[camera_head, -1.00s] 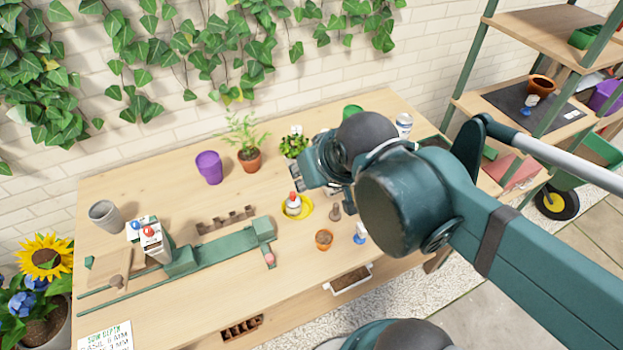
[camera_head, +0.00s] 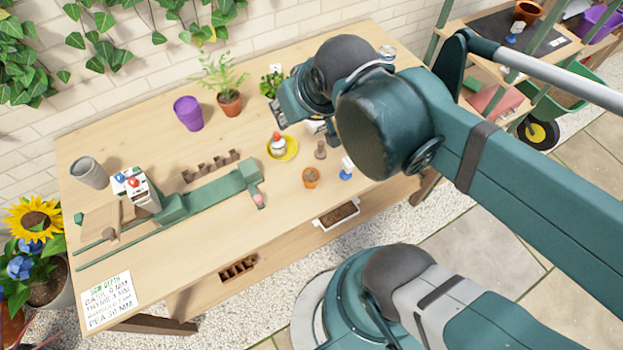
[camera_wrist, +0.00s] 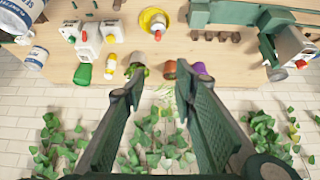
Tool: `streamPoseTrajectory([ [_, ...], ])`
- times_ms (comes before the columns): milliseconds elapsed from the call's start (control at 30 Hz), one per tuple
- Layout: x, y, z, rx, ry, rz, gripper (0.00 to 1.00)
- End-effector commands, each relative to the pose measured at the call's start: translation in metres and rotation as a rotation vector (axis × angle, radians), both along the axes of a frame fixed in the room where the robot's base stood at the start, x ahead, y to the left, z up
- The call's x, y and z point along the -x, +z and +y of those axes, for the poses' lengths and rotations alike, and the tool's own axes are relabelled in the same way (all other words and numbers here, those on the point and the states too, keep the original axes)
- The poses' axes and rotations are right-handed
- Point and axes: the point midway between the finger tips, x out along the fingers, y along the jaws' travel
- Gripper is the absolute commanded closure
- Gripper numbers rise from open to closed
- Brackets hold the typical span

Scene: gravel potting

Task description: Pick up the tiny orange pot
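The tiny orange pot (camera_head: 310,177) stands upright on the wooden table near its front edge, with dark soil showing inside. It is between the brown pestle-like tool (camera_head: 320,150) and a small blue-and-white bottle (camera_head: 346,169). I cannot make it out in the wrist view. My gripper (camera_wrist: 157,80) is open and empty, its two fingers apart above the back of the table. In the head view the gripper end (camera_head: 290,103) is at the back, well behind the tiny pot, and its fingers are partly hidden by the arm.
A yellow saucer (camera_head: 292,146) holding a bottle is behind-left of the tiny pot. A fern's terracotta pot (camera_head: 230,103) and a purple pot (camera_head: 188,113) stand at the back. A green rail fixture (camera_head: 215,190) lies left. Bare table (camera_head: 270,225) is in front.

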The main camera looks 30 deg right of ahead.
Motion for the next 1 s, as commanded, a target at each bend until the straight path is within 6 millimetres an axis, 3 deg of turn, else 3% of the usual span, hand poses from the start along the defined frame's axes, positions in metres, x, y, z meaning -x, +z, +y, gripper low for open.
streamPoseTrajectory([
  [133,0.000,0.000,0.000,0.000,0.000,0.000,0.71],
  [300,0.000,0.000,0.000,0.000,0.000,0.000,0.49],
  [733,-0.001,-0.002,0.000,-0.008,-0.013,0.006,0.48],
  [1000,-0.005,-0.020,-0.004,-0.082,-0.130,0.055,0.48],
])
